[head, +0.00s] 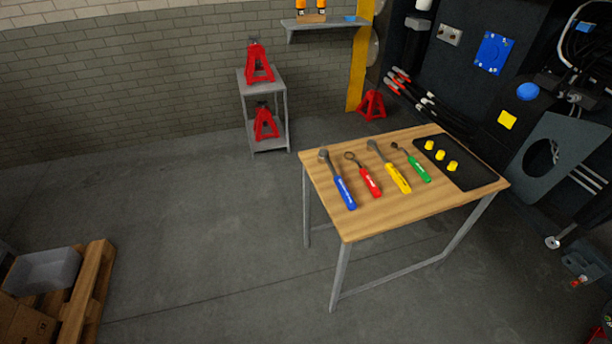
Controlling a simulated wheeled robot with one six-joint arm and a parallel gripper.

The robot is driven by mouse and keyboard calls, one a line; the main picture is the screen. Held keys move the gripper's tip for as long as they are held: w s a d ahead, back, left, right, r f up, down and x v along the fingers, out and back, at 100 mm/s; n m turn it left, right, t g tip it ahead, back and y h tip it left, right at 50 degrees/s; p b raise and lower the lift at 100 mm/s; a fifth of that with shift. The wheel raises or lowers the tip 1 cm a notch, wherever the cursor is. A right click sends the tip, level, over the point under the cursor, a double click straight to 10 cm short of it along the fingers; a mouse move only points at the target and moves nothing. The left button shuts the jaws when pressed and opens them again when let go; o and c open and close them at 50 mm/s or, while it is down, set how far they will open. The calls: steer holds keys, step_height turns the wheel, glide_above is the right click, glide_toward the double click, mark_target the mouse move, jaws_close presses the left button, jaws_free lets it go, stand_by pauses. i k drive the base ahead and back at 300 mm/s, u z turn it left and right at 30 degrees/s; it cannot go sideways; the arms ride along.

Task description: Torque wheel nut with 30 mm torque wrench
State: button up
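Several wrenches lie side by side on a wooden-topped table, with their heads toward the back. They are a blue-handled wrench (339,182), a red-handled wrench (366,178), a yellow-handled wrench (393,172) and a green-handled wrench (414,165). Their size markings are too small to read, so I cannot tell which is the 30 mm one. I cannot make out a wheel nut. Dark chassis machinery (470,60) stands at the right. My gripper is not in view.
The table (385,218) also bears a black mat (478,178) with yellow pieces (440,155). A grey shelf stand (281,110) with red jack stands (259,65) is behind. A wooden pallet (92,290) lies at lower left. The floor (200,220) between is clear.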

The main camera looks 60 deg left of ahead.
mark_target(323, 154)
steer(key=u, duration=1.95)
steer(key=k, duration=0.3)
steer(key=z, duration=1.05)
steer(key=k, duration=1.05)
steer(key=i, duration=1.3)
steer(key=z, duration=0.7)
steer(key=i, duration=0.5)
steer(key=z, duration=0.55)
